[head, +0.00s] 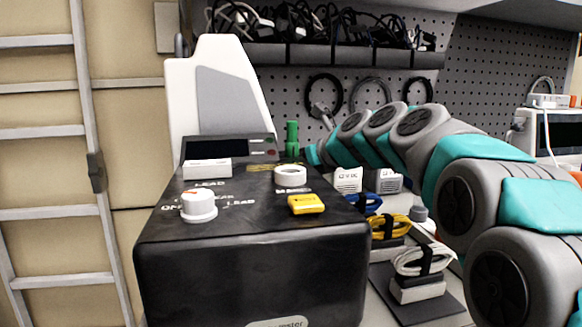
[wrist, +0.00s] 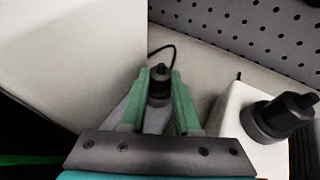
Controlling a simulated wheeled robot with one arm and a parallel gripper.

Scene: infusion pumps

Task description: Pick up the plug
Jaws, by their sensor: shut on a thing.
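In the wrist view my gripper (wrist: 160,90) has two green fingers, shut on a black plug (wrist: 160,80). A thin black cable curves up from the plug's far side. The plug sits between the fingertips above a pale surface; I cannot tell whether it touches that surface. In the head view my arm reaches behind the black tester box (head: 250,265), and the plug cannot be made out there.
A white block with a black connector (wrist: 285,115) stands close to the right of my gripper. A large white panel (wrist: 65,60) is on the left. Coiled blue, yellow and white cables (head: 390,228) lie right of the tester. A pegboard (head: 500,70) closes off the back.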

